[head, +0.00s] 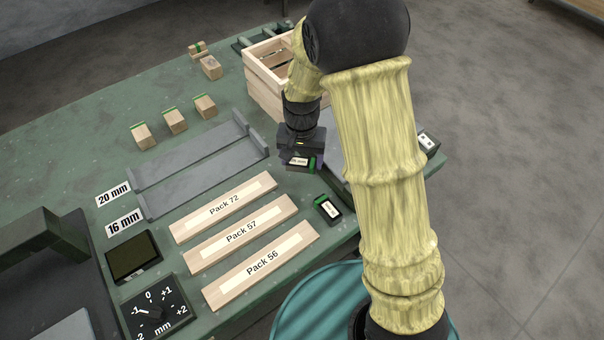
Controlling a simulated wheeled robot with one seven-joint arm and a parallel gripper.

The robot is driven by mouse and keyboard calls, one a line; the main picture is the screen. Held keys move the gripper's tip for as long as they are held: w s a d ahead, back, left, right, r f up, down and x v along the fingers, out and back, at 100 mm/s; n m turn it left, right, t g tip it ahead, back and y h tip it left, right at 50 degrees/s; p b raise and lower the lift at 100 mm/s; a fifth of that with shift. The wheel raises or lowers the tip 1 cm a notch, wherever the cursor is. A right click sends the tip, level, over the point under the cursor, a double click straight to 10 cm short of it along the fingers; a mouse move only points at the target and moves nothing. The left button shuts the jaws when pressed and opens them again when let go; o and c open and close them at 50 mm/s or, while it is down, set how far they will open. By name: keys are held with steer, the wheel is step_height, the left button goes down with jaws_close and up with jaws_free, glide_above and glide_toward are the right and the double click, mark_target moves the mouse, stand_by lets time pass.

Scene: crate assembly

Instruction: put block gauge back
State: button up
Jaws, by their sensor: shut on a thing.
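My gripper (301,154) points down over the table, right of the grey channels. It is shut on a small dark block gauge (299,162) with a white label and a green end. The label is too small to read surely. The fingers partly hide the block, and I cannot tell whether it touches the surface below. A similar dark block with green edges and a white label (327,208) lies on the table, nearer and to the right. Another dark block with a white label (428,142) sits at the right table edge, beyond my arm.
A wooden crate (262,84) stands behind my gripper. Two grey channels (190,160) lie left, by 20 mm and 16 mm labels. Boards marked Pack 72, 57 and 56 (232,240) lie in front. Several small wooden blocks (175,121) stand farther back. A dial (158,309) sits front left.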

mark_target(302, 163)
step_height(302, 163, down, 2)
steer(key=shift+s+a+f, duration=0.15)
steer(key=shift+f, duration=0.1)
steer(key=shift+d, duration=0.2)
steer(key=shift+f, duration=0.1)
steer(key=shift+s+f, duration=0.1)
steer(key=shift+f, duration=1.7)
